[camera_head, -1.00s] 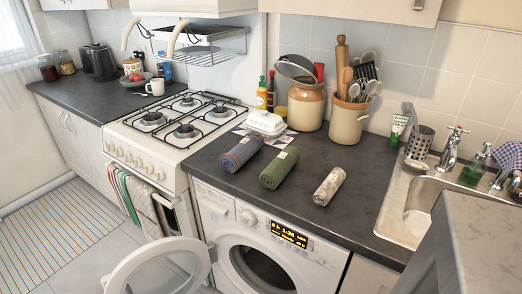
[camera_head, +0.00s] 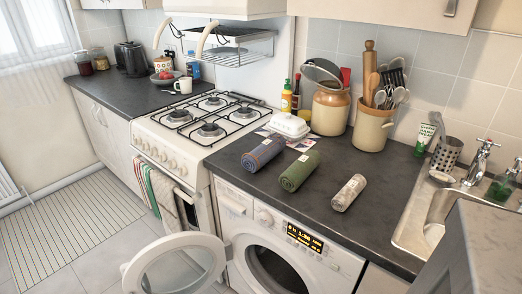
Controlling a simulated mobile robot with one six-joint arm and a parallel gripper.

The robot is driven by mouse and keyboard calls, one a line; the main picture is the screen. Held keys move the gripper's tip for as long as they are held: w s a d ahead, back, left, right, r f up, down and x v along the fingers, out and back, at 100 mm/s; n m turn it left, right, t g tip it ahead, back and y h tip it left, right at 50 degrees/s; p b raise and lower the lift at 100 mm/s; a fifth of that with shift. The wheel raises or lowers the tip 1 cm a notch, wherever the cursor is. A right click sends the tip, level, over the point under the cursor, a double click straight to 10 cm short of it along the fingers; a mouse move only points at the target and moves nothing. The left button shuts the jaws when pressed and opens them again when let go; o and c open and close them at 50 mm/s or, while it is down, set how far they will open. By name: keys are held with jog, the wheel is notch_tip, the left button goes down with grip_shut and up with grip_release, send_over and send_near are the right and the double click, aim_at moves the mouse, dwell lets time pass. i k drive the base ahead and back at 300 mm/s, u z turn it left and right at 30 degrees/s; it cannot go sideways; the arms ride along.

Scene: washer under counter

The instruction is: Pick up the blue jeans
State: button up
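A rolled blue denim bundle with a pale label, which looks like the blue jeans (camera_head: 262,155), lies on the dark counter. It is the leftmost of three rolls, above the washer and near the stove's right side. A green roll (camera_head: 299,171) lies just right of it, apart by a small gap. A pale patterned roll (camera_head: 348,192) lies further right. My gripper is not in view.
The washer door (camera_head: 175,265) stands open at the front. A white butter dish (camera_head: 289,125) sits behind the blue roll on papers. A jar (camera_head: 330,110), utensil crock (camera_head: 373,128) and bottles stand behind. The sink (camera_head: 430,213) is right; the stove (camera_head: 207,125) is left.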

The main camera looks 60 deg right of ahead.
aim_at(253, 161)
jog(key=i, duration=0.9)
